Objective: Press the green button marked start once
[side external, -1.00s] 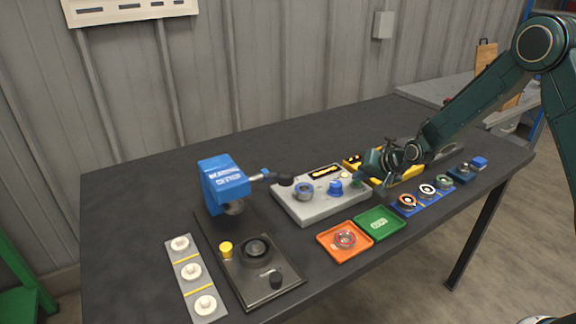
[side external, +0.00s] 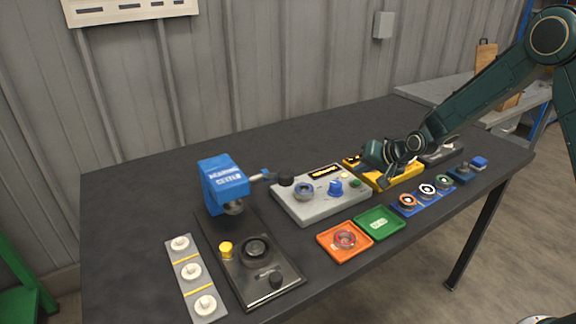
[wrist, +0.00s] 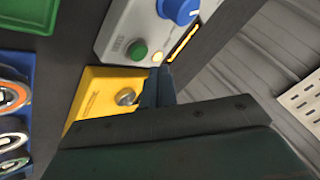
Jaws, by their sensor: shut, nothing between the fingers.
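The green button (side external: 355,183) is a round cap on the right end of the grey console (side external: 300,208). In the wrist view the green button (wrist: 137,50) is in plain sight, with faint lettering beside it that I cannot read. My gripper (side external: 386,183) is shut and empty, pointing down over the yellow stand, to the right of the button and apart from it. In the wrist view its fingertips (wrist: 160,72) show near the console's edge, beside the button and not covering it.
The console also carries a blue knob (side external: 335,187), a small pale-yellow lamp (side external: 344,175) and a ringed dial. The yellow stand (side external: 408,174) is under my gripper. Green (side external: 379,222) and orange (side external: 345,241) trays lie in front. A blue press (side external: 222,184) stands left.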

